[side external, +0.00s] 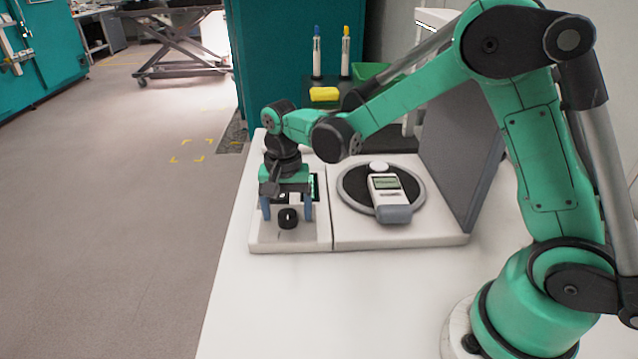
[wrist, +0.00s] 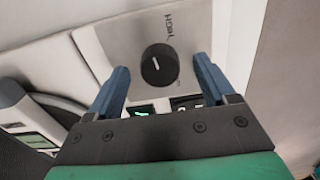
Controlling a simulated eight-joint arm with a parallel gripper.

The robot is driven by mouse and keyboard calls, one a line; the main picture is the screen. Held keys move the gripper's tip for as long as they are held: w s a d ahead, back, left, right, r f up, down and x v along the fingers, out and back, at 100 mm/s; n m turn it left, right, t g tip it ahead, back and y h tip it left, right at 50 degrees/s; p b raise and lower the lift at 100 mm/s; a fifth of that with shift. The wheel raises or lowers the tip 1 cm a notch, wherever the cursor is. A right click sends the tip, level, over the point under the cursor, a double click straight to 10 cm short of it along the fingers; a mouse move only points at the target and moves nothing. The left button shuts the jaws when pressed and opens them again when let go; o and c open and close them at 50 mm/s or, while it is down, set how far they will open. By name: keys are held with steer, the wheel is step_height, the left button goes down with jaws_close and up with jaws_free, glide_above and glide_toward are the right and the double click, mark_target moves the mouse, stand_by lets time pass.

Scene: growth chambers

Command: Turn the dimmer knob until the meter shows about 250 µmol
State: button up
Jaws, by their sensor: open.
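The dimmer knob (side external: 288,218) is a round black knob on a white control panel (side external: 262,236). In the wrist view the knob (wrist: 160,65) has a white pointer line, and print on the panel beyond it looks like "HIGH". My gripper (side external: 287,216) is over the panel with its two blue fingers apart. In the wrist view the gripper's fingers (wrist: 160,75) stand on either side of the knob, with a gap to it. The handheld meter (side external: 388,190) lies on a round dark disc with a lit green screen; its reading is too small to tell. It is partly visible in the wrist view (wrist: 30,138).
A grey upright panel (side external: 462,150) stands right of the meter's base. Behind are two marker-like pens (side external: 317,52), a yellow block (side external: 324,94) and a green bin (side external: 369,75). The white table (side external: 300,310) is clear in front.

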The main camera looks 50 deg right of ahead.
steer(key=shift+f, duration=0.15)
jaws_close()
steer(key=shift+n, duration=0.4)
steer(key=n, duration=0.2)
steer(key=shift+n, duration=2.4)
jaws_free()
